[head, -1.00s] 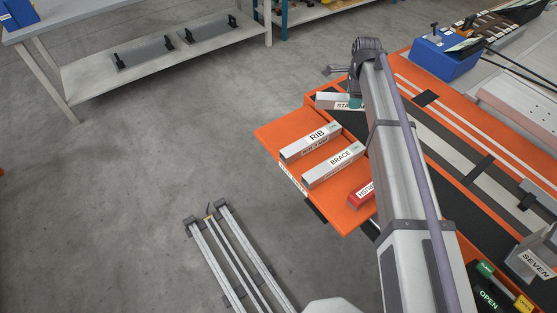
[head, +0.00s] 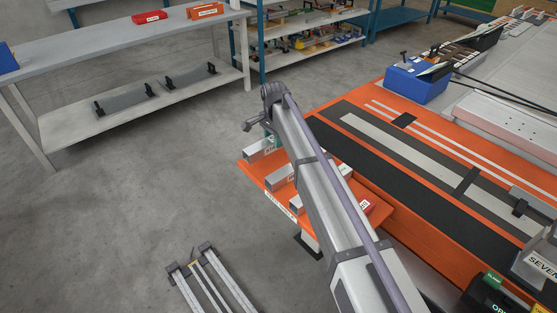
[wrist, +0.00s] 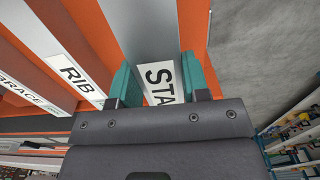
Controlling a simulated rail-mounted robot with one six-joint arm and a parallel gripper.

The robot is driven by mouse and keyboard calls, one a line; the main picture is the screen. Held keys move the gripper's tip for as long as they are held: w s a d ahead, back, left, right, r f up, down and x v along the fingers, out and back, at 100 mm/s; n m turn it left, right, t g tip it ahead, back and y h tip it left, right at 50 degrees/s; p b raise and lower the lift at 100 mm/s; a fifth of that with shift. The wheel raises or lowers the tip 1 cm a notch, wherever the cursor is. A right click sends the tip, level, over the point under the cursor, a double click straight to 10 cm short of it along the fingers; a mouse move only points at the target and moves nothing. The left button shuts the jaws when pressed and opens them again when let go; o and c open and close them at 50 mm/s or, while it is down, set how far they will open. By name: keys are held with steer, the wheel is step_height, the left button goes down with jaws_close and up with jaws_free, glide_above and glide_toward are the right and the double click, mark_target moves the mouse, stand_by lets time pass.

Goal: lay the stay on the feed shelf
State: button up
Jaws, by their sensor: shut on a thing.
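The stay (head: 257,151) is a grey bar with a white label, partly legible as "STA" in the wrist view (wrist: 155,30). My gripper (wrist: 158,78) is shut on it, with a teal finger on each side of the label. In the head view my gripper (head: 268,138) is at the far end of the orange feed shelf (head: 250,176). The stay lies roughly parallel to the rib, over the shelf. I cannot tell whether its underside touches the shelf. My arm hides part of the shelf.
The orange-edged bench (head: 425,222) adjoins on the right. A grey table (head: 110,50) stands across open floor.

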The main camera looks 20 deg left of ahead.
step_height(320, 180, down, 4)
steer(key=b, duration=0.4)
steer(key=shift+r, duration=0.1)
steer(key=shift+r+p, duration=0.25)
steer(key=shift+p, duration=0.05)
steer(key=shift+c, duration=0.4)
steer(key=shift+f, duration=0.2)
steer(key=o, duration=1.2)
steer(key=shift+r, duration=0.1)
step_height(320, 180, up, 13)
steer(key=p, duration=1.2)
steer(key=shift+s+f, duration=0.1)
steer(key=shift+f, duration=0.3)
